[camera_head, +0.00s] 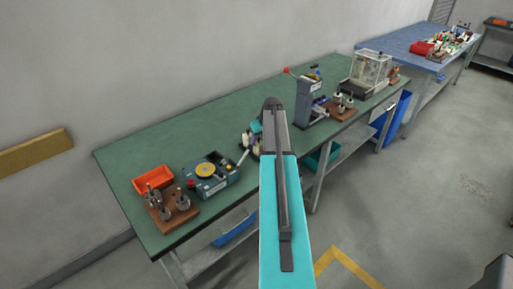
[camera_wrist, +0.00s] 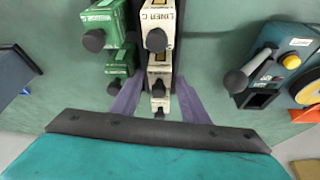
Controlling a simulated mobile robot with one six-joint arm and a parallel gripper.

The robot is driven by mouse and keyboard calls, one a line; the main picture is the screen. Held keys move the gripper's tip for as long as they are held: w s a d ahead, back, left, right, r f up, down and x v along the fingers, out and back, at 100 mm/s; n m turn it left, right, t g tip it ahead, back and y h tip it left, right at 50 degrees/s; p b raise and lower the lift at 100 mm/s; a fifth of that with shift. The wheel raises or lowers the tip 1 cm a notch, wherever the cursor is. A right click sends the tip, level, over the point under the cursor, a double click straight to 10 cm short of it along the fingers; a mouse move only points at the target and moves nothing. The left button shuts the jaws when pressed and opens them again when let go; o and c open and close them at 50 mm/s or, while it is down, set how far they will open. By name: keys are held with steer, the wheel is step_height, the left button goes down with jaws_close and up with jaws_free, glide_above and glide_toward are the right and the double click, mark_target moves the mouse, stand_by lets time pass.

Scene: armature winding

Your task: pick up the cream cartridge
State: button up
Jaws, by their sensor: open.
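Cream cartridges with dark round knobs stand in a row in the wrist view. The one at the top, marked "LINER C" (camera_wrist: 160,16), shows largest. Another cream cartridge (camera_wrist: 161,68) sits below it, with part of a further one under that. My gripper (camera_wrist: 158,88) is open, its two purple-grey fingers on either side of the lower part of the cream row. I cannot tell whether they touch. In the head view my arm covers the gripper and most of the cartridge rack; a small pale part (camera_head: 245,139) shows at its left.
Green cartridges (camera_wrist: 105,16) stand just left of the cream row. A blue device with a grey lever (camera_wrist: 258,65) is on the right. On the green bench (camera_head: 130,165) are an orange bin (camera_head: 152,180), a wooden block with metal parts (camera_head: 172,208) and a press (camera_head: 308,98).

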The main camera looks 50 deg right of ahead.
steer(key=shift+w+f, duration=0.25)
steer(key=shift+f, duration=0.25)
steer(key=c, duration=1)
steer(key=shift+r, duration=0.1)
steer(key=shift+r+b, duration=1.6)
steer(key=shift+r, duration=3.3)
